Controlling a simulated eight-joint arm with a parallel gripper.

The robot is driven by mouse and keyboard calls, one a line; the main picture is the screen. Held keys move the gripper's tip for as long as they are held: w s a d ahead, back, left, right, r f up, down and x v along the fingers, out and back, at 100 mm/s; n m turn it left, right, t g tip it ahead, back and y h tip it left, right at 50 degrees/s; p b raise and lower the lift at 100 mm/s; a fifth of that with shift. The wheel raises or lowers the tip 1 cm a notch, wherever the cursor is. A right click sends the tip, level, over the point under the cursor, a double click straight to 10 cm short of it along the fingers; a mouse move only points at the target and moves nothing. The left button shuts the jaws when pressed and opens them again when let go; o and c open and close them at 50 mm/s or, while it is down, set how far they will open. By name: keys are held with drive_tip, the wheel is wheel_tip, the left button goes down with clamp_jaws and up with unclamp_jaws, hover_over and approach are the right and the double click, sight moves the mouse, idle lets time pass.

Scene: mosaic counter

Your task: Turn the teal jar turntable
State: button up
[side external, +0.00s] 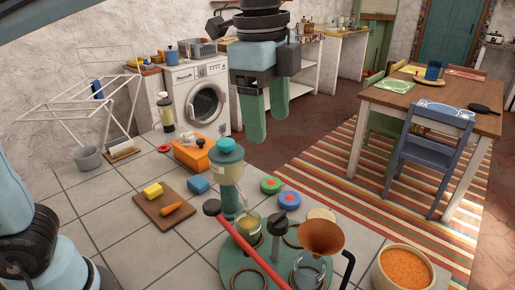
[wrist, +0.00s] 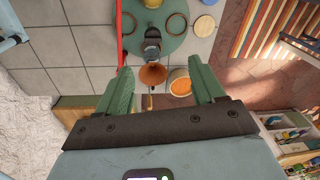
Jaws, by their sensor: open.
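The teal turntable (side external: 229,262) is a round disc low on the tiled counter in the side view. It also shows at the top of the wrist view (wrist: 178,43). On it are ring-shaped holders, a yellowish jar (side external: 248,224) and a black-knobbed post (side external: 277,224). A copper funnel (side external: 321,236) stands at its right side and shows in the wrist view (wrist: 153,74). A red bar (side external: 250,244) slants across the disc's left side in the side view. My gripper (side external: 266,126) is open and empty, high above and behind the turntable; its green fingers (wrist: 159,86) are apart.
A bowl of orange food (side external: 403,267) sits at the right. A cutting board (side external: 157,212), an orange box (side external: 190,151) and red-and-green round items (side external: 289,200) lie behind. Bare tiles show at left.

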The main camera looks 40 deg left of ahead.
drive_tip(key=d+m+g, duration=0.1)
drive_tip(key=d+m, duration=0.1)
drive_tip(key=d, duration=0.1)
approach(278, 215)
drive_tip(key=shift+m, duration=0.3)
drive_tip(key=shift+d+f, duration=0.2)
drive_tip(key=shift+f, duration=4.1)
clamp_jaws()
